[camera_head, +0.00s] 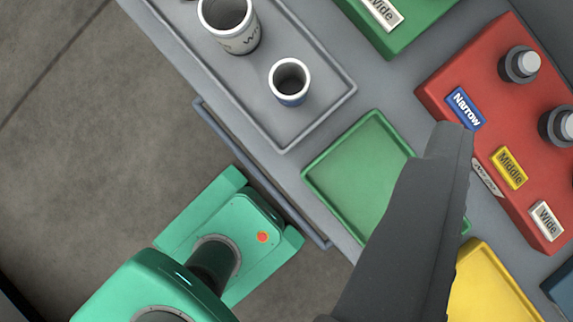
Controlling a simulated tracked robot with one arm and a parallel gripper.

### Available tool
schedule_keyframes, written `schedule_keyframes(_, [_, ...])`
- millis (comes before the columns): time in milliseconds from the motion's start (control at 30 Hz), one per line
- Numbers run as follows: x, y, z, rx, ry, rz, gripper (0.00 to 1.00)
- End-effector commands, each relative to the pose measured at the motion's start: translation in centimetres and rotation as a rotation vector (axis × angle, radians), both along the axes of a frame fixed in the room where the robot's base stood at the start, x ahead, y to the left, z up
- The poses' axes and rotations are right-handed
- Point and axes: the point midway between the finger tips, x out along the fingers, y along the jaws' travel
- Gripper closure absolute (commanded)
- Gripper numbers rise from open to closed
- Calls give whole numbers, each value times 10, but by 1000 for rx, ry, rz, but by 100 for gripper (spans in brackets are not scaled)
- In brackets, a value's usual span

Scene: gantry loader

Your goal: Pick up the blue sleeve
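The blue sleeve (291,99) stands upright on the grey tray (283,143) near its right corner. It is a small hollow cylinder with a white rim, a dark bore and a blue band low on its side. My gripper (452,140) is the dark grey shape reaching up from the bottom edge. Its tip is to the right of and below the sleeve in the picture, clearly apart from it. The fingers are seen as one outline, so I cannot tell if they are open. Nothing shows at the tip.
A larger white sleeve (238,40) stands up-left of the blue one. A green tray (345,150), partly behind my gripper, and a yellow tray (490,285) lie below. A red block (520,130) carries grey posts and Narrow, Middle and Wide labels. A green block (425,15) is above.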

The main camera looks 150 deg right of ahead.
Motion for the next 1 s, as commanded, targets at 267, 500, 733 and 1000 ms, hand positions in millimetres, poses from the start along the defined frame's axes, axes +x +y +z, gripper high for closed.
schedule_keyframes(267, [27,52,-54,-216,373,365,37])
schedule_keyframes(500, [18,92,-99,-300,622,702,37])
schedule_keyframes(733, [8,109,-118,-317,714,859,37])
schedule_keyframes(1000, [5,109,-146,-315,727,870,37])
